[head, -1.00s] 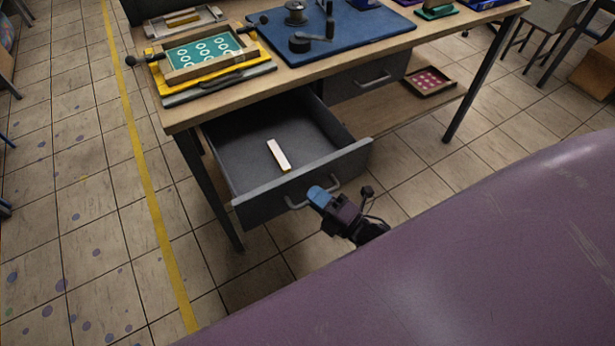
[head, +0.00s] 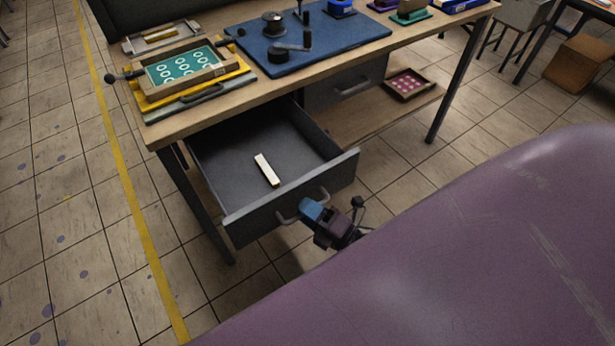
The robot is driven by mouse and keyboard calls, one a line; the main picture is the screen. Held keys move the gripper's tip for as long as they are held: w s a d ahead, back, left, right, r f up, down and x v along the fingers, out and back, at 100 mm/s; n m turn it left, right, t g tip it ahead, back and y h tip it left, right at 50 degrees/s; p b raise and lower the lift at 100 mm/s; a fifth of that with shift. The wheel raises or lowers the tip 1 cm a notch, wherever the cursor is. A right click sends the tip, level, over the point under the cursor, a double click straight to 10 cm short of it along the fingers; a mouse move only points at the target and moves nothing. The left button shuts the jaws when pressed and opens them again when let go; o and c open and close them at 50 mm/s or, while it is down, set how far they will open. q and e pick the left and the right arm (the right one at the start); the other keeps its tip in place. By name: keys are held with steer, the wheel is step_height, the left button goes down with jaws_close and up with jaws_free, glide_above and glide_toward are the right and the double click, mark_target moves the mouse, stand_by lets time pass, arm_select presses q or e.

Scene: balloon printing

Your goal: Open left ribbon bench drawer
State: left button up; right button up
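The left ribbon bench drawer (head: 235,222) is a grey drawer under the left part of the wooden bench (head: 185,128), and it stands pulled well out. A pale bar (head: 266,169) lies on its floor. Its curved handle (head: 287,217) is on the front panel. My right gripper (head: 311,209), with blue fingertips, is at the handle and covers its middle. Whether the fingers are closed around the handle is hidden. My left gripper is not in view.
A second grey drawer (head: 345,87) to the right is shut. A small tray (head: 408,84) with pink pieces sits on the lower shelf. The bench top holds a green printing frame (head: 185,68) and a blue mat (head: 345,33). A large purple surface (head: 450,260) fills the lower right.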

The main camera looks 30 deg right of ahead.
steer(key=v, duration=1.1)
steer(key=shift+b, duration=0.3)
